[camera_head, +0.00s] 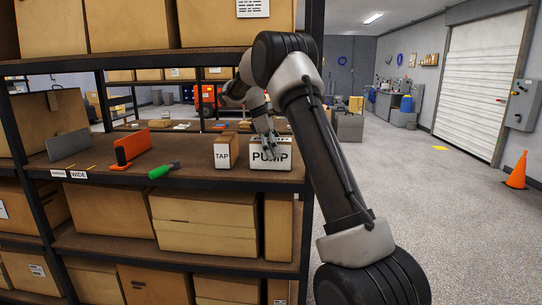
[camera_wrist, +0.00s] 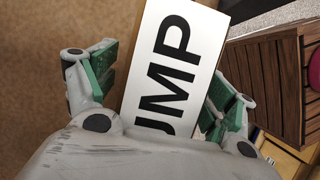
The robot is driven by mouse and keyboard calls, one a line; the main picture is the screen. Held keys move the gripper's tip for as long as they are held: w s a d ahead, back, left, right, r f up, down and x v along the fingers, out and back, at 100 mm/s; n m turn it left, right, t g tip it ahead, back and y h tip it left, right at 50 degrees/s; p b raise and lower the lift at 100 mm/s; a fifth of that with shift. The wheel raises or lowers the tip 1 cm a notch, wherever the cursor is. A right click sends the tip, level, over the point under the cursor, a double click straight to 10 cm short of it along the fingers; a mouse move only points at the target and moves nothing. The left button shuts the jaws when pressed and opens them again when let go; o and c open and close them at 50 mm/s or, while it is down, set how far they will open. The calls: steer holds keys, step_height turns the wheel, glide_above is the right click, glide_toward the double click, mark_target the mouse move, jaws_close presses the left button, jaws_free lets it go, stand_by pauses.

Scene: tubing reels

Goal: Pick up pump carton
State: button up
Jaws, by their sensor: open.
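The pump carton (camera_head: 270,155) is a small brown box with a white label reading PUMP. It stands on the upper shelf near its right end. In the wrist view the pump carton (camera_wrist: 172,62) shows its white label between my fingers. My gripper (camera_head: 268,140) is over the carton in the head view. In the wrist view my gripper (camera_wrist: 158,92) is open, with one green-padded finger on each side of the carton. I cannot tell whether the pads touch it.
A TAP carton (camera_head: 227,152) stands just left of the pump carton. The shelf (camera_head: 200,178) has large boxes above and below. Open floor (camera_head: 440,210) lies to the right.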

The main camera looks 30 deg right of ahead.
steer(key=shift+f, duration=0.25)
stand_by(0.3)
steer(key=c, duration=1.2)
